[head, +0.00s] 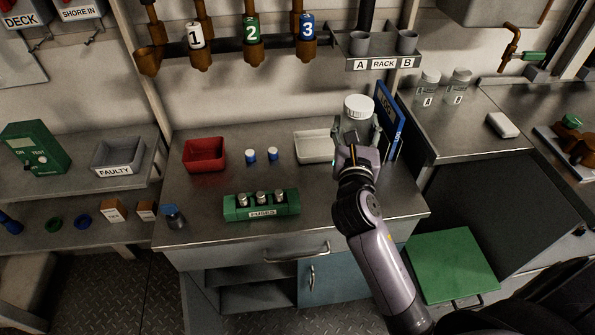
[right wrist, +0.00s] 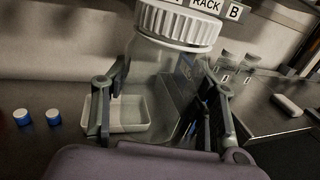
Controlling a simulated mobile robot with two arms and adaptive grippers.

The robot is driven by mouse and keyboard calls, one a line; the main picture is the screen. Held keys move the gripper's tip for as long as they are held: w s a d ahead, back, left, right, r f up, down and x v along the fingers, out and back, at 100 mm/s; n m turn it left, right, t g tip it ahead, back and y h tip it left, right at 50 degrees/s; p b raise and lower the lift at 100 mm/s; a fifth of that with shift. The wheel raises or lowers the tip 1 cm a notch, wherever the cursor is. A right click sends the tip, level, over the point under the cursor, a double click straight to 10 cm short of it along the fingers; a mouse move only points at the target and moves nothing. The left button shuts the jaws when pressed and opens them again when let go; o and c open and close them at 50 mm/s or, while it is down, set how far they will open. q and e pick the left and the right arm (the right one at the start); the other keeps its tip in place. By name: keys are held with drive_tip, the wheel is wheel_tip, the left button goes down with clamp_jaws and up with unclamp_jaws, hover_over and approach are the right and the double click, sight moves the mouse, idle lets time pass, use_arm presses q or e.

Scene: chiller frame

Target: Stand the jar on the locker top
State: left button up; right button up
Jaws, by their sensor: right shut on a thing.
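The clear jar with a white ribbed lid (head: 359,107) is at the back right of the middle bench. My right gripper (head: 355,135) has its fingers on both sides of the jar's body and is shut on it. The jar is upright or nearly so; I cannot tell whether its base touches the bench. In the right wrist view the jar (right wrist: 165,75) stands between the two fingers (right wrist: 160,100). A low green square top (head: 452,264), which looks like the locker top, is bare at the lower right. My left gripper is not in view.
A white tray (head: 313,147) and a blue logbook (head: 388,118) flank the jar. Two small jars (head: 428,88) stand on the right counter.

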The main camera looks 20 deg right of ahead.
wheel_tip(320, 180, down, 15)
drive_tip(key=b, duration=0.6)
drive_tip(key=shift+s+a, duration=0.1)
drive_tip(key=shift+f+b, duration=1.35)
drive_tip(key=shift+f, duration=1)
drive_tip(key=shift+f, duration=0.15)
drive_tip(key=o, duration=1.1)
drive_tip(key=shift+o, duration=0.2)
